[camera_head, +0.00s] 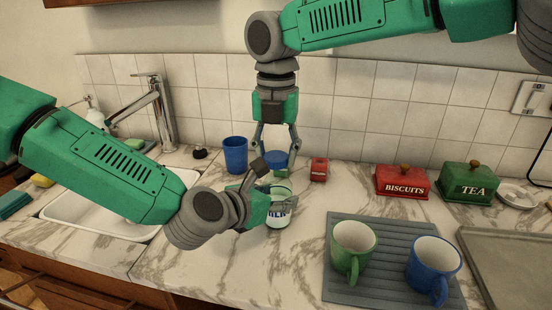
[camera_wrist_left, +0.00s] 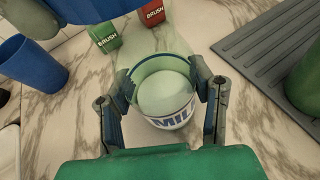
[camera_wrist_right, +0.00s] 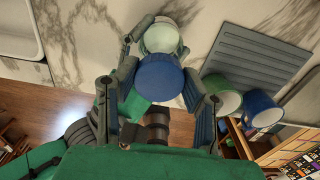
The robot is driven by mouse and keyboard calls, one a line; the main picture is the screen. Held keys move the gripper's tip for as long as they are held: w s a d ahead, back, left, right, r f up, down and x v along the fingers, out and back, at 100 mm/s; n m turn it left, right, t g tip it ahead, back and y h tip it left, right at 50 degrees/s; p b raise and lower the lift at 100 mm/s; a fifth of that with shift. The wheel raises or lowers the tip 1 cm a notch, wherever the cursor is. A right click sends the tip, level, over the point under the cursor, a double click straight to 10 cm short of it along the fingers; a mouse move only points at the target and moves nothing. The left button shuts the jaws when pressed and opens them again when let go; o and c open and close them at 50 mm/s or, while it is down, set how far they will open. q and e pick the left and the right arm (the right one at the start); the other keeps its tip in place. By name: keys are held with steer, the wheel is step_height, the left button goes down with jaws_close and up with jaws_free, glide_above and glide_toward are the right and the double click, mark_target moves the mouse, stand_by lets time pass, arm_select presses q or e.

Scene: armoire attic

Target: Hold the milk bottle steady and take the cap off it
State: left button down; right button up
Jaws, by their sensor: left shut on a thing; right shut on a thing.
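The milk bottle (camera_head: 278,218) stands on the marble counter with its wide mouth open and pale milk inside. Its white label with blue letters shows in the left wrist view (camera_wrist_left: 172,118). My left gripper (camera_head: 266,195) is shut around the bottle, with a finger on each side. The blue cap (camera_head: 275,159) is off the bottle, a little above and behind it. My right gripper (camera_head: 275,147) comes down from above and is shut on the cap. In the right wrist view the cap (camera_wrist_right: 160,78) sits between the fingers and overlaps part of the bottle (camera_wrist_right: 160,37).
A blue cup (camera_head: 235,155) stands behind left. A red box (camera_head: 318,169) and a green box (camera_wrist_left: 105,38) stand behind the bottle. A grey mat (camera_head: 341,286) holds a green mug (camera_head: 352,244) and a blue mug (camera_head: 433,262) at right. The sink (camera_head: 80,208) is left.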

mark_target(276, 155)
steer(key=shift+r, duration=0.15)
steer(key=shift+r, duration=2.05)
arm_select(q)
steer(key=c, duration=0.6)
jaws_free()
arm_select(e)
steer(key=shift+w, duration=0.1)
